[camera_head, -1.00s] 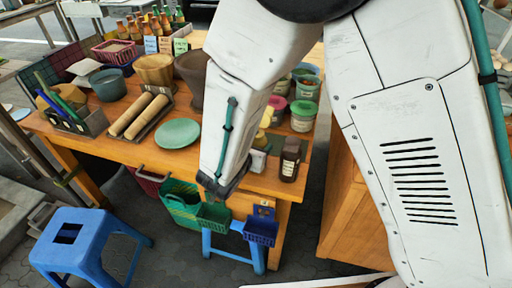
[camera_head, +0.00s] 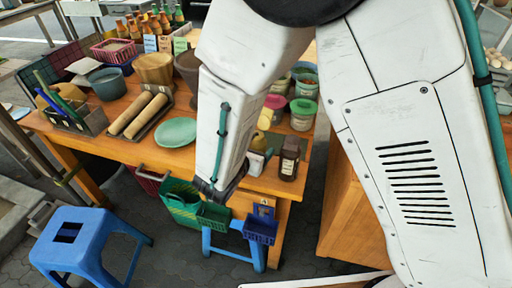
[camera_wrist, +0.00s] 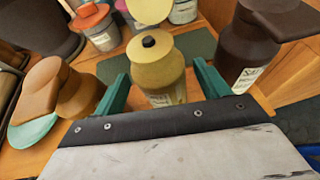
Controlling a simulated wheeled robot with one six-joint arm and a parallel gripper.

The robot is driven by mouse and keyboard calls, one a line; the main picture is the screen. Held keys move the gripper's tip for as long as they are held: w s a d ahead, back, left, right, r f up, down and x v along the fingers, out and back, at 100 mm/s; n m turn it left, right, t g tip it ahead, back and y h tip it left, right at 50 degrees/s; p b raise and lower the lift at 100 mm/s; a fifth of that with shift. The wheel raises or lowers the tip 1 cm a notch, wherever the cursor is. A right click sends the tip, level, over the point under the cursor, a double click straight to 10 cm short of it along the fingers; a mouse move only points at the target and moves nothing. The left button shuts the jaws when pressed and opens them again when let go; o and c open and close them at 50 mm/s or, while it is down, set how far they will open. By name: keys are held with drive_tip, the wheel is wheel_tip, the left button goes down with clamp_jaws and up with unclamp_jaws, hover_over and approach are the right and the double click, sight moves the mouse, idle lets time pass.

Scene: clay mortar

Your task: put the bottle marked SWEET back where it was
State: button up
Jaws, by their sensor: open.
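A squat yellow bottle (camera_wrist: 163,68) with a black knob on top stands in the wrist view between the green fingers of my gripper (camera_wrist: 160,69). The fingers are open, one on each side of it; I cannot tell whether they touch it. Its label is partly hidden and I cannot read it. A dark brown bottle (camera_wrist: 243,54) with a white label, only partly legible, stands just right of the fingers. In the head view this dark bottle (camera_head: 289,158) is upright near the table's front right corner; my fingers are hidden there. I cannot pick out the word SWEET.
Lidded tubs (camera_head: 303,115) stand behind the bottles. A green plate (camera_head: 176,132), a rack with two rolling pins (camera_head: 138,114) and bowls lie to the left on the table. Small baskets (camera_head: 261,230) hang at the front edge. A blue stool (camera_head: 80,235) stands on the floor.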

drive_tip(key=v, duration=1)
drive_tip(key=shift+s, duration=0.25)
drive_tip(key=d+r+m+g+h, duration=0.1)
drive_tip(key=d+r+m+g, duration=0.25)
drive_tip(key=d, duration=0.25)
drive_tip(key=s+d+r+m+g+h, duration=0.1)
drive_tip(key=d+r+m+g, duration=0.15)
drive_tip(key=d+m, duration=0.35)
drive_tip(key=d+r+m+g+h, duration=0.1)
drive_tip(key=d+r+m+g, duration=0.1)
drive_tip(key=d+r+m, duration=0.35)
drive_tip(key=s+d+r+m+g+y, duration=0.1)
drive_tip(key=s+d+r+m+y, duration=0.2)
drive_tip(key=s+m, duration=0.4)
drive_tip(key=s+d+r+m+g+y, duration=0.1)
drive_tip(key=s+d+r+m+y, duration=0.2)
drive_tip(key=s+d+m+y, duration=0.3)
drive_tip(key=shift+s+d+r+m+g, duration=0.3)
drive_tip(key=shift+s+d+m, duration=0.35)
drive_tip(key=shift+s+m, duration=0.85)
drive_tip(key=shift+s, duration=0.2)
